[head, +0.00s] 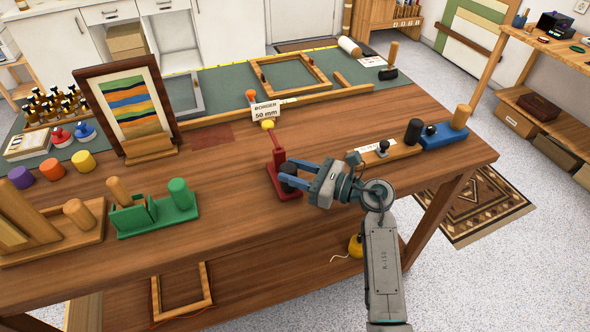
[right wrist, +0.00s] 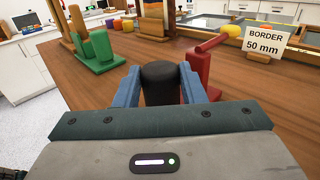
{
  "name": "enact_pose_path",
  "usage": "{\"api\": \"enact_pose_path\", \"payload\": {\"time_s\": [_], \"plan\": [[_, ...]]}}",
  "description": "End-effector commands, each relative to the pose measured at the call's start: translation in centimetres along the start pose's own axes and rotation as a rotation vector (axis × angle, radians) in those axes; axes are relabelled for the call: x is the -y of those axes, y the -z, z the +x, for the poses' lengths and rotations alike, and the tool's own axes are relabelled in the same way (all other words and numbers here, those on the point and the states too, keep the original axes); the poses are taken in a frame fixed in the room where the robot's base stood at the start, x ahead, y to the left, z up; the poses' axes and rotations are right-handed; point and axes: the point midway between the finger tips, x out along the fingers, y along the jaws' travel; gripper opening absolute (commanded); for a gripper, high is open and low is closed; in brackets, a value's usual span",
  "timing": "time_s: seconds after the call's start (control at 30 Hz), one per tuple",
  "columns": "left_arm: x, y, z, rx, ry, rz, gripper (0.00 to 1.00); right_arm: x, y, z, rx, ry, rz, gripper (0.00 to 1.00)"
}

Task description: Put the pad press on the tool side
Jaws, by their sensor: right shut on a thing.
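A red press-like tool (head: 276,170) with a lever arm and a black cylindrical handle is near the middle of the wooden bench (head: 240,240). I take it to be the pad press; no label shows. My right gripper (head: 290,181) is shut around the black handle. In the right wrist view the black handle (right wrist: 158,83) stands upright between the blue fingers, with the red upright (right wrist: 199,66) just right of it. The red base looks to be on or close above the bench; I cannot tell which. No marking names a tool side. My left gripper is out of view.
A "BORDER 50 mm" card (head: 266,111) stands just behind. A green holder (head: 158,213) and a framed striped print (head: 130,105) are left. A wooden board (head: 390,153) and a blue block (head: 443,135) are right. The bench front between is clear.

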Motion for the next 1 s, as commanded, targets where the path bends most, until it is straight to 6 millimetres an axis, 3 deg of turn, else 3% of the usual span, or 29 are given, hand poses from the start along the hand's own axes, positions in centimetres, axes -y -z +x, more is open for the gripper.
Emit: {"api": "enact_pose_path", "payload": {"time_s": [0.17, 0.2, 0.3, 0.67, 0.9, 1.0], "plan": [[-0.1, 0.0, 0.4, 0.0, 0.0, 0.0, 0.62, 0.0, 0.3, 0.0, 0.002, 0.0, -0.002, 0.0], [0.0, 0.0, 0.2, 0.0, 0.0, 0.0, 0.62, 0.0, 0.2, 0.0, 0.0, 0.0, 0.0, 0.44], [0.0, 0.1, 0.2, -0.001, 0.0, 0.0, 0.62, 0.0, 0.2, 0.0, 0.0, 0.0, 0.0, 0.58], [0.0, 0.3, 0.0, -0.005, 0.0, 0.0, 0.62, 0.0, 0.0, -0.3, -0.001, 0.0, -0.001, 0.58], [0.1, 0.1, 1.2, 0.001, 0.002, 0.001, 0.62, 0.1, 0.4, -4.4, -0.006, 0.001, -0.003, 0.58], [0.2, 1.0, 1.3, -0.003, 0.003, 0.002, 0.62, 0.0, 0.4, -6.5, -0.005, -0.001, -0.004, 0.58]]}}
